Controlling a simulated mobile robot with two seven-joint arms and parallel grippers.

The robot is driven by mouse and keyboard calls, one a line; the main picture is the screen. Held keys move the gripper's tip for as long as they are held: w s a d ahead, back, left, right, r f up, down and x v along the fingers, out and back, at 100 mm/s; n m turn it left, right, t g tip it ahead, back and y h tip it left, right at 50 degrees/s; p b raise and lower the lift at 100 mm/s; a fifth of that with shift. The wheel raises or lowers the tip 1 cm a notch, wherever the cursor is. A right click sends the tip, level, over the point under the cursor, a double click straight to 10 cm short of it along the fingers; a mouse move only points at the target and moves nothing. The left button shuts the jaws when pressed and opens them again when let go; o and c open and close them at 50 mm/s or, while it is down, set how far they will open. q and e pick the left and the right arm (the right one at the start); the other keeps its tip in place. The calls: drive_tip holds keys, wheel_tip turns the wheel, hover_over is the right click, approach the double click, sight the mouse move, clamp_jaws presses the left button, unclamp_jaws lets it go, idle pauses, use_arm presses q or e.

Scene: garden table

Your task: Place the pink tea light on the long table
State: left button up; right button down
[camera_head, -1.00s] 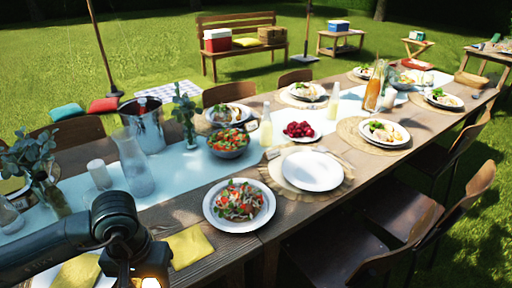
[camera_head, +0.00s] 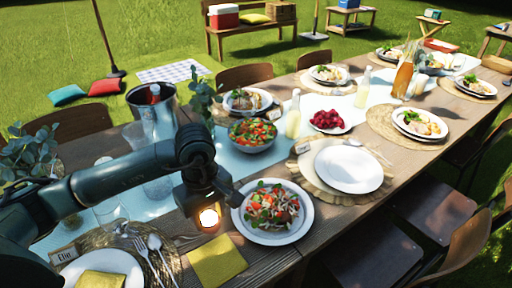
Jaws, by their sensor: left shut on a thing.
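The long table (camera_head: 270,262) runs from the lower left to the upper right in the head view, with a pale blue runner along its middle. My left gripper (camera_head: 212,205) hangs over the near part of the table, left of a salad plate (camera_head: 272,212) and above a yellow napkin (camera_head: 216,262). It is shut on a small, brightly glowing thing (camera_head: 208,217) that looks like the tea light; the glare washes out its colour. The fingertips and their contact are hard to make out. My right gripper is not in view.
An empty white plate (camera_head: 348,170) sits on a woven mat right of the salad plate. A salad bowl (camera_head: 252,135), a metal bucket (camera_head: 152,110) and small bottles stand along the runner. Chairs line the table. Bare wood shows along the near edge.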

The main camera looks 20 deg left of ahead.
use_arm(q)
drive_tip(key=w+a+f+m+b, duration=0.15)
drive_tip(key=w+a+m, duration=0.25)
drive_tip(key=m, duration=1.4)
drive_tip(key=w+a+f+m+b, duration=0.1)
drive_tip(key=w+a+m+b, duration=0.25)
drive_tip(key=m, duration=1.35)
drive_tip(key=f, duration=0.9)
drive_tip(key=shift+w+d+f, duration=0.15)
drive_tip(key=shift+w+d, duration=0.05)
drive_tip(key=shift+w, duration=0.2)
drive_tip(key=shift+f, duration=0.15)
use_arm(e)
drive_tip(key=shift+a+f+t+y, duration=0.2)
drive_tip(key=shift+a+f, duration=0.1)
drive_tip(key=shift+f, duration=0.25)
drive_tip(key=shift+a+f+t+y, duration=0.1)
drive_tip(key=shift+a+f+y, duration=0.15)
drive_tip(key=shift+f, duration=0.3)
use_arm(q)
drive_tip(key=shift+f, duration=0.1)
drive_tip(key=o, duration=0.7)
drive_tip(key=shift+o, duration=1.3)
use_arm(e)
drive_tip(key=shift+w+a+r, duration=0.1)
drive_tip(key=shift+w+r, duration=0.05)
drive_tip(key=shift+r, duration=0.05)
